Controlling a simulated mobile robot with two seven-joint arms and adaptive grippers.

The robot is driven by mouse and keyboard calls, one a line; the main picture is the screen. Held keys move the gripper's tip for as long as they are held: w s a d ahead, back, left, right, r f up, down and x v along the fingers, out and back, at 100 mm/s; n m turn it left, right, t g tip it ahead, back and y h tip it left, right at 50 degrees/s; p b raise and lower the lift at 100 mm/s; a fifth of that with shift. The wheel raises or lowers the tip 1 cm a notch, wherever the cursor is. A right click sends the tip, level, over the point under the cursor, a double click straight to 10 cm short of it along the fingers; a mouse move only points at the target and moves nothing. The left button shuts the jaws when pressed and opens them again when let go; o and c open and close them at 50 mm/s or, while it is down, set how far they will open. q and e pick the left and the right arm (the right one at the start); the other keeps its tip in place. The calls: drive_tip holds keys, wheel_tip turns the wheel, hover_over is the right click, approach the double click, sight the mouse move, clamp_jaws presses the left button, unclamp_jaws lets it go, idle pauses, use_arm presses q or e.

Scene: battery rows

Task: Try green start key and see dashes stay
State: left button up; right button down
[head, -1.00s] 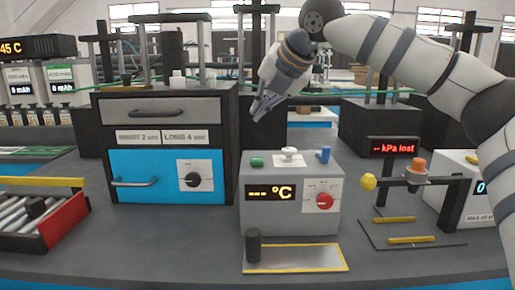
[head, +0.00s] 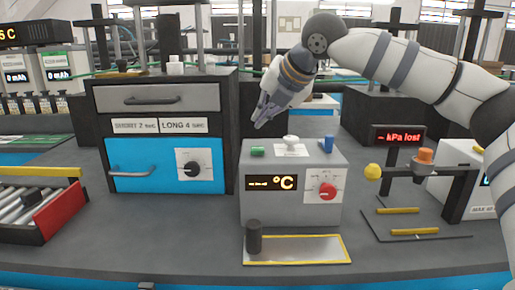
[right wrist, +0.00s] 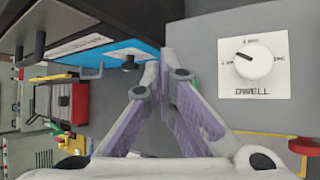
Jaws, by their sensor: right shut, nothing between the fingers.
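The green start key (head: 257,151) sits on the top left of a grey control box (head: 292,212). The box's amber display (head: 271,183) shows dashes before °C. My right gripper (head: 260,124) is shut and empty, pointing down just above the green key, apart from it. In the right wrist view its fingertips (right wrist: 165,72) meet, and a sliver of green beside them is mostly hidden. A white DWELL knob (right wrist: 254,62) shows there on the box top. My left gripper is not in view.
The box also carries a blue key (head: 328,144) and a red dial (head: 326,191). A black and blue drawer cabinet (head: 232,140) stands close on the left. A stand with a yellow knob (head: 372,172) is on the right. A yellow-edged plate (head: 300,249) lies in front.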

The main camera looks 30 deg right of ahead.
sight(261, 147)
drive_tip(key=shift+f, duration=1.65)
drive_tip(key=shift+f, duration=0.15)
drive_tip(key=shift+f, duration=0.3)
drive_tip(key=shift+f, duration=0.45)
idle(0.7)
drive_tip(key=shift+r, duration=0.85)
drive_tip(key=shift+r, duration=0.1)
drive_tip(key=shift+r, duration=2.45)
